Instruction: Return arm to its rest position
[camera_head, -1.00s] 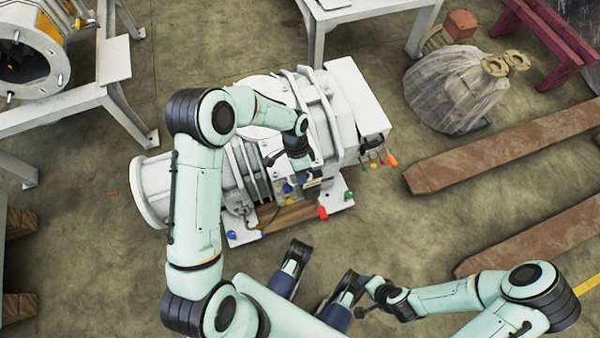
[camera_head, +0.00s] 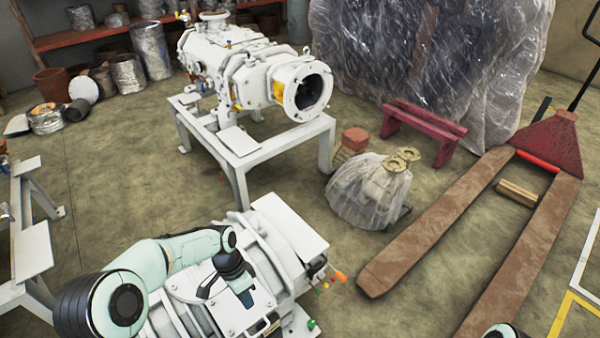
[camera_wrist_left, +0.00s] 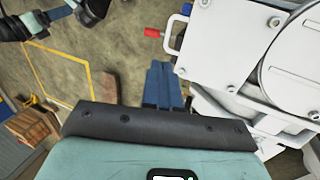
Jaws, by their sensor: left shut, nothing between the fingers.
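The white vacuum machine (camera_head: 187,284) stands at the bottom middle of the head view, cut off by the lower edge. My left arm reaches in from the lower left, over the machine. My left gripper (camera_head: 244,294) points down near the machine's side, just over or beside it; its exact gap cannot be told. In the left wrist view its blue fingers (camera_wrist_left: 164,86) lie together with nothing between them. White machine housing (camera_wrist_left: 225,40) and a red-tipped handle (camera_wrist_left: 152,33) are close to them. My right gripper does not show; only a bit of my right arm does.
A second white machine (camera_head: 235,65) stands on a white metal frame (camera_head: 285,140) behind. A plastic-wrapped bundle (camera_head: 365,195), a rusty pallet jack (camera_head: 450,225) and a dark red bench (camera_head: 425,125) are to the right. Shelves with pots line the back left.

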